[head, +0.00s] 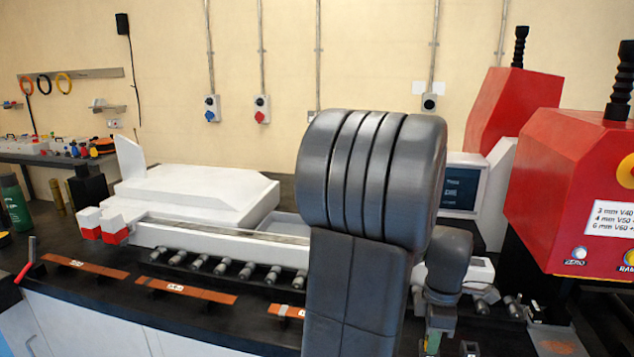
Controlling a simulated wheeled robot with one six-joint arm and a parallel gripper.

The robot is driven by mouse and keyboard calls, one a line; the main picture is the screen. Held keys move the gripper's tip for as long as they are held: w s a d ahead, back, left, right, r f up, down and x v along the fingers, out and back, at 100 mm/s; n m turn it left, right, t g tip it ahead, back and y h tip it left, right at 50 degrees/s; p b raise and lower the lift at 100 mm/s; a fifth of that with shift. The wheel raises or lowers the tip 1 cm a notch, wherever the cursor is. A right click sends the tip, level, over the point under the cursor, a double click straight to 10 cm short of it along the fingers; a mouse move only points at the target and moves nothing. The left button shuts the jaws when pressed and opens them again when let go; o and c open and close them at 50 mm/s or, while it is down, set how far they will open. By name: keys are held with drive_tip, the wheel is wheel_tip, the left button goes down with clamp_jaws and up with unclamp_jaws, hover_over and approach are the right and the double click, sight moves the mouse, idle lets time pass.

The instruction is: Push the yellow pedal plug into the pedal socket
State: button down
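I cannot make out the yellow pedal plug or the pedal socket in the head view. My own dark grey arm fills the middle of the picture and hides part of the bench behind it. The arm's wrist end, with what looks like the top of my gripper (440,318), shows at the lower right of the arm near the bottom edge. Its fingertips are not clearly visible, so I cannot tell whether it is open or holds anything.
A white machine (190,195) stands on the dark bench, with a row of grey rollers (220,267) along its front. Copper bars (186,290) lie before it. A red machine head (570,180) with a label and knobs is at right. A screen (462,188) stands behind.

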drive_tip(key=shift+r, duration=0.15)
drive_tip(key=shift+r+p, duration=1.05)
drive_tip(key=shift+r, duration=0.05)
wheel_tip(320, 180, up, 5)
drive_tip(key=p, duration=0.4)
drive_tip(key=shift+r, duration=0.1)
idle(1.7)
